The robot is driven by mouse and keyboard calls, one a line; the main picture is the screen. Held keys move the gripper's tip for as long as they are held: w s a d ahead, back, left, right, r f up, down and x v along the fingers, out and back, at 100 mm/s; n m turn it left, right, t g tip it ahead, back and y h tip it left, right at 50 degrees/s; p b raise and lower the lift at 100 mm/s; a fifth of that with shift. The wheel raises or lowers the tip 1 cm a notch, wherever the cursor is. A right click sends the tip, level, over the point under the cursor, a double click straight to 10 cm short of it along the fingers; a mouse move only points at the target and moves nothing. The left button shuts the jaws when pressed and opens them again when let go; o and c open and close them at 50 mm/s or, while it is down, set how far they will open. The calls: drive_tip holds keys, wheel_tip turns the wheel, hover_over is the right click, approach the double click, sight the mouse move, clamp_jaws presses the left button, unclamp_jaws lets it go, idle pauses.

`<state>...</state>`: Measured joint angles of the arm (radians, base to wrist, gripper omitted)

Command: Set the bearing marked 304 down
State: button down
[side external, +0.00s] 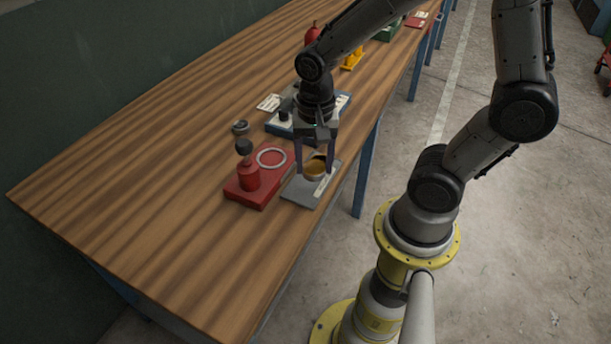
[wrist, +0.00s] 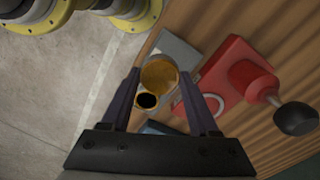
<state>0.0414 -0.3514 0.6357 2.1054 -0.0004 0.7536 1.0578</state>
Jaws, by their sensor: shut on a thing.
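My gripper (side external: 316,172) points down over the grey plate (side external: 299,193) near the bench's right edge. It is shut on a golden-brown round bearing (side external: 315,171). In the wrist view the bearing (wrist: 159,73) sits between the fingertips, and a dark round opening shows at its near side. The grey plate (wrist: 174,45) lies under it and carries a pale label strip. I cannot tell whether the bearing touches the plate. No number can be read on it, so the 304 mark cannot be confirmed.
The bench's near-left wood is clear.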

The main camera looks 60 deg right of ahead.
sight(306, 188)
drive_tip(key=shift+w+f, duration=0.8)
drive_tip(key=shift+f, duration=0.15)
drive_tip(key=shift+w+f, duration=0.15)
drive_tip(key=shift+f, duration=0.75)
drive_tip(key=shift+w+f, duration=0.1)
drive_tip(key=shift+f, duration=0.8)
drive_tip(key=shift+f, duration=0.1)
drive_tip(key=shift+c, duration=0.7)
unclamp_jaws()
